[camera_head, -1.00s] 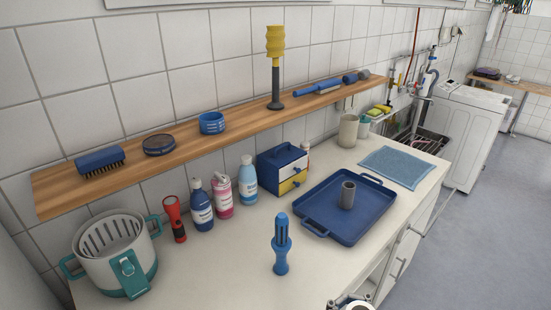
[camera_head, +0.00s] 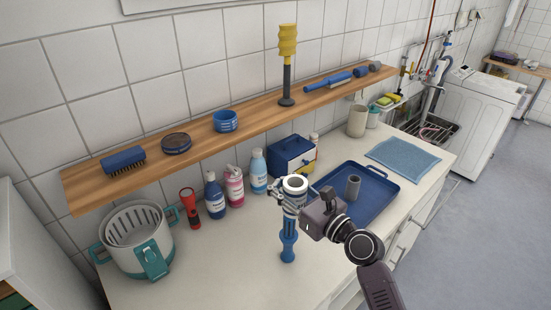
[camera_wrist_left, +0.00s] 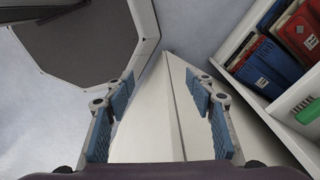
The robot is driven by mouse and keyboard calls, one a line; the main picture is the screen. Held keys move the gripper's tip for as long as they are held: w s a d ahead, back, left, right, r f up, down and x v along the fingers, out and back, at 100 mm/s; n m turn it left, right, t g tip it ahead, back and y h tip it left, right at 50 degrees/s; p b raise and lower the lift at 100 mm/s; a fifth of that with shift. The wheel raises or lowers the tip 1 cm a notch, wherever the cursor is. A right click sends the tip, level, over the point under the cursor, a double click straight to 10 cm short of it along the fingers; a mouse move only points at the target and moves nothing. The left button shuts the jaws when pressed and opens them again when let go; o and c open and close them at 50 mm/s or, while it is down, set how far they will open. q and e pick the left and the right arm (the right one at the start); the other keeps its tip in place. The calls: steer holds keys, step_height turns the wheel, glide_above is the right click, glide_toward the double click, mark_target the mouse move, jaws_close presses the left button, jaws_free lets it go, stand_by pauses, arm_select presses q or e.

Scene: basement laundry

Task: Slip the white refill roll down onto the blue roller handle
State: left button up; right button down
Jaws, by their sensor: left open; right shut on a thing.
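The blue roller handle (camera_head: 288,243) stands upright on the white counter in the head view. My right gripper (camera_head: 290,193) is shut on the white refill roll (camera_head: 295,183), a short roll with a dark hole facing up. The roll is at the handle's top end in the picture and hides that end with the fingers. I cannot tell whether the roll is around the handle's tip or just above or in front of it. My left gripper (camera_wrist_left: 162,100) is open and empty in the left wrist view, away from the counter items.
A blue tray (camera_head: 385,190) with a grey cup (camera_head: 353,188) lies behind my right arm. A white-teal basket (camera_head: 138,240), a red flashlight (camera_head: 190,208) and several bottles stand left. The wooden shelf (camera_head: 200,150) runs above. The counter's front left is clear.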

arm_select(q)
steer(key=shift+w+r+p, duration=0.1)
steer(key=shift+r+p, duration=0.2)
steer(key=shift+r, duration=0.3)
arm_select(e)
steer(key=shift+n+g+y, duration=0.4)
steer(key=shift+g, duration=0.1)
steer(key=w+r, duration=0.1)
steer(key=w+a+r, duration=0.1)
steer(key=r, duration=0.1)
steer(key=shift+w+a+r, duration=0.1)
steer(key=shift+a+r, duration=0.05)
arm_select(q)
steer(key=shift+f+b, duration=1.55)
steer(key=shift+f, duration=0.05)
arm_select(e)
steer(key=shift+t, duration=0.3)
steer(key=shift+f, duration=2.9)
arm_select(q)
steer(key=shift+r+p, duration=0.7)
step_height(320, 180, down, 8)
steer(key=b, duration=0.7)
steer(key=shift+r, duration=0.25)
arm_select(e)
step_height(320, 180, down, 9)
steer(key=shift+f, duration=0.2)
